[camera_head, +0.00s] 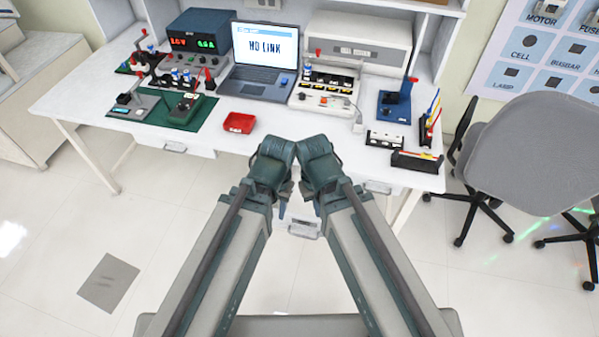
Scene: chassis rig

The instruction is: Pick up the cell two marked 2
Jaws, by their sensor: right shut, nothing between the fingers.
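I cannot make out a cell marked 2; any number on the small parts is too small to read. Small upright parts stand in the white rig (326,101) on the table right of centre, and some may be cells. My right gripper (307,190) is folded down beneath its wrist, in front of the table's front edge, mostly hidden. It is shut and empty. My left gripper (284,197) hangs beside it, also mostly hidden, so its jaws cannot be judged. Both are well apart from the parts on the table.
On the white table (85,95) are a laptop (263,62) reading "NO LINK", a red tray (239,123), a green mat (150,121), a power supply (199,38), a blue stand (394,105) and a black holder (417,161). A grey chair (535,140) stands at right.

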